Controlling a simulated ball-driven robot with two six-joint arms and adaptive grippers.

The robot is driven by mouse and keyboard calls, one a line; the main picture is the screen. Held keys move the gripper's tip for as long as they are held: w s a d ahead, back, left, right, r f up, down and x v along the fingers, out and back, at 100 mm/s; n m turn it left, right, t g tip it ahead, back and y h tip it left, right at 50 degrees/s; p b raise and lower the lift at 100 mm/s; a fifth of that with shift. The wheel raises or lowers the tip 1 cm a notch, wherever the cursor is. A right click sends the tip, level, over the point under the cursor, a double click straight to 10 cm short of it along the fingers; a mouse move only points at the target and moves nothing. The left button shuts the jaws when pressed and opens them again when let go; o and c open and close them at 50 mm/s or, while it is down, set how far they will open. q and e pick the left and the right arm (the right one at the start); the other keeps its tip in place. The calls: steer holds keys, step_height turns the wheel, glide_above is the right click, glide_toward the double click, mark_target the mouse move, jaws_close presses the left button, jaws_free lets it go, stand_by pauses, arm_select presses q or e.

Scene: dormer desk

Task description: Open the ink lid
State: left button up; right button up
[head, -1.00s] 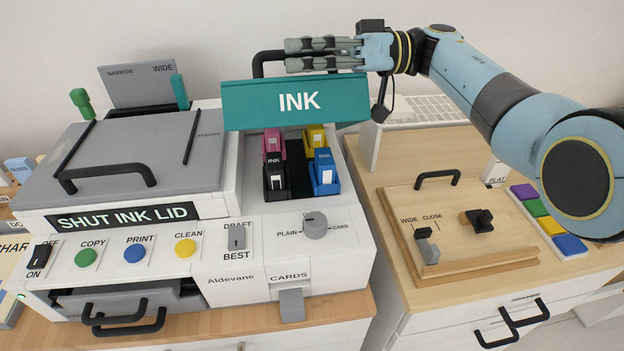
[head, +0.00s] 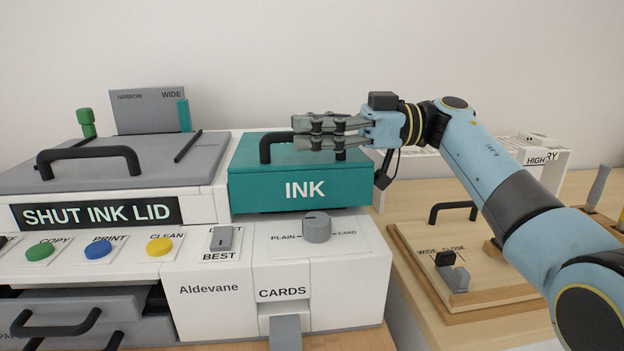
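The teal ink lid (head: 300,190), marked INK on its front, lies down on the right part of the printer. Its top looks level and no cartridges show under it. Its black arched handle (head: 266,148) stands on top. My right gripper (head: 297,134) reaches in from the right over the lid. Its fingers lie above and below the handle's bar and look closed on it, hiding much of the handle. The printer's display (head: 98,213) reads SHUT INK LID. My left gripper is not in view.
The grey scanner cover (head: 110,160) with a black handle is left of the lid. A grey knob (head: 317,228) sits just in front of the lid. A wooden board (head: 470,240) with a handle lies to the right. The air above the lid is free.

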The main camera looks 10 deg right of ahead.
arm_select(q)
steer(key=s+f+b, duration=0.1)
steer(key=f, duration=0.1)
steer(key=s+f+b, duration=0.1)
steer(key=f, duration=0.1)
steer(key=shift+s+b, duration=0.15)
steer(key=shift+b, duration=0.25)
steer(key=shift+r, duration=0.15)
